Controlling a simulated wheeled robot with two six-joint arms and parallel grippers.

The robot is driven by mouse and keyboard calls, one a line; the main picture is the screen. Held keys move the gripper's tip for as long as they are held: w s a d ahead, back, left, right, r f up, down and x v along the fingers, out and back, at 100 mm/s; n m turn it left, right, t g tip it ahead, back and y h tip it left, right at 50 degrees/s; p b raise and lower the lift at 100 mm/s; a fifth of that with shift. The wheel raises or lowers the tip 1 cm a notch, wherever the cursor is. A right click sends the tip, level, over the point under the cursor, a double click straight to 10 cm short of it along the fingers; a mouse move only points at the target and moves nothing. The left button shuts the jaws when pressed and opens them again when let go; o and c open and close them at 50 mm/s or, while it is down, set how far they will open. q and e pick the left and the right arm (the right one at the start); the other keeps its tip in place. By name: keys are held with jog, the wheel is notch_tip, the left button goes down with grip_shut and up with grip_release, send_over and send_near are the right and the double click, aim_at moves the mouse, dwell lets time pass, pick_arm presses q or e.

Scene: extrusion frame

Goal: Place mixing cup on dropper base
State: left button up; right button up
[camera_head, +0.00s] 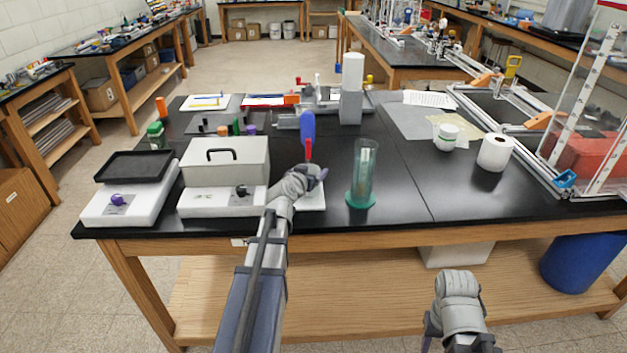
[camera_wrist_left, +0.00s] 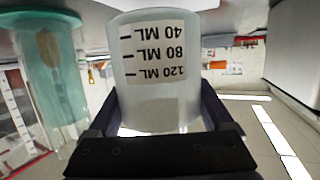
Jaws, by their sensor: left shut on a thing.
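My left gripper (camera_head: 316,174) is over the front of the black table. In the left wrist view, my left gripper (camera_wrist_left: 160,130) is shut around the mixing cup (camera_wrist_left: 158,60), a translucent cup with a white mL label. That view is upside down, so the cup is upright. In the head view the wrist hides the cup. A white plate (camera_head: 313,200) lies under the gripper, mostly hidden; I cannot tell if it is the dropper base. A blue bulb shape (camera_head: 307,128) with a red tip stands just behind the gripper. Only my right arm's link shows at the bottom right.
A clear cylinder with a green foot (camera_head: 362,172) stands close right of the gripper. It also shows in the left wrist view (camera_wrist_left: 48,75). Farther right are a jar (camera_head: 447,137) and a paper roll (camera_head: 494,152).

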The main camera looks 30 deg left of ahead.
pick_arm(q)
notch_tip(320, 180, down, 2)
jog(key=shift+f+b, duration=0.2)
jog(key=shift+b, duration=0.6)
jog(key=shift+r, duration=0.1)
pick_arm(e)
jog(key=shift+w+d+f, duration=0.15)
jog(key=shift+d+f, duration=0.1)
jog(key=shift+f, duration=0.35)
jog(key=shift+w+d+f, duration=0.1)
jog(key=shift+d+f, duration=0.1)
jog(key=shift+f, duration=0.35)
pick_arm(q)
jog(key=shift+f, duration=0.2)
jog(key=o, duration=1.1)
pick_arm(e)
jog(key=shift+f, duration=0.1)
pick_arm(q)
jog(key=shift+r, duration=0.15)
